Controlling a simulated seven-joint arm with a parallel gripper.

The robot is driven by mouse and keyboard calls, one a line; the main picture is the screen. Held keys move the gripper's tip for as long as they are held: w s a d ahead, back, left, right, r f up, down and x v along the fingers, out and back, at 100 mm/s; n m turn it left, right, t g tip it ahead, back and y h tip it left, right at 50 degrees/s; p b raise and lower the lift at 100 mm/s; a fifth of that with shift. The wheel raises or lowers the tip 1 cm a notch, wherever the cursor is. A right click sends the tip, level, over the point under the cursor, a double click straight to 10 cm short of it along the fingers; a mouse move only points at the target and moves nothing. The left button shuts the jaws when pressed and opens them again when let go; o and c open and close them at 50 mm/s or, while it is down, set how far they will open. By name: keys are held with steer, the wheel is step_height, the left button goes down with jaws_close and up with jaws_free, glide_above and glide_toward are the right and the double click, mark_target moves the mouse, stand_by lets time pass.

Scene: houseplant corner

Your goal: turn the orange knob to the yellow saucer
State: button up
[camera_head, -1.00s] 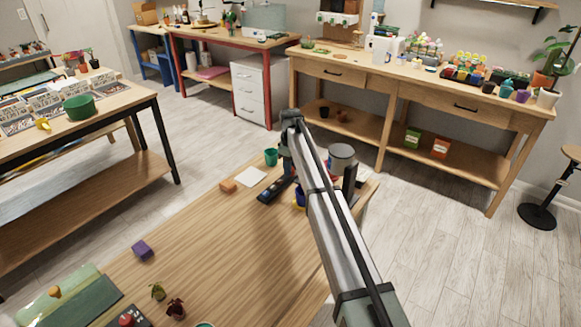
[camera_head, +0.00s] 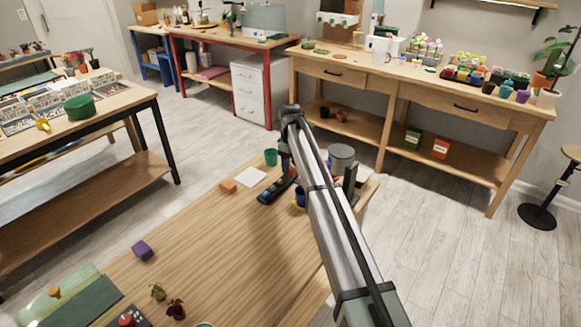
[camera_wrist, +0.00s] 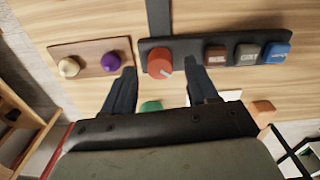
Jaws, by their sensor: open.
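In the wrist view the orange-red knob (camera_wrist: 158,64) sits on a dark panel, its pale pointer mark toward the lower right. My gripper (camera_wrist: 162,75) is open, one finger to each side of the knob; I see no clear contact. Brown, grey and blue labelled blocks (camera_wrist: 277,52) stand in a row on the panel, right of the knob. In the head view the dark panel (camera_head: 268,195) lies on the near table, partly behind my arm.
In the wrist view a wooden board holds a cream knob (camera_wrist: 69,67) and a purple knob (camera_wrist: 111,61), left of the panel. A teal pot (camera_head: 271,157), white sheet (camera_head: 250,177) and orange block (camera_head: 228,186) stand near the panel. The middle of the table is clear.

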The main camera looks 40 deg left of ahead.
mark_target(291, 168)
step_height(291, 168, up, 12)
stand_by(0.5)
steer(key=shift+r, duration=0.1)
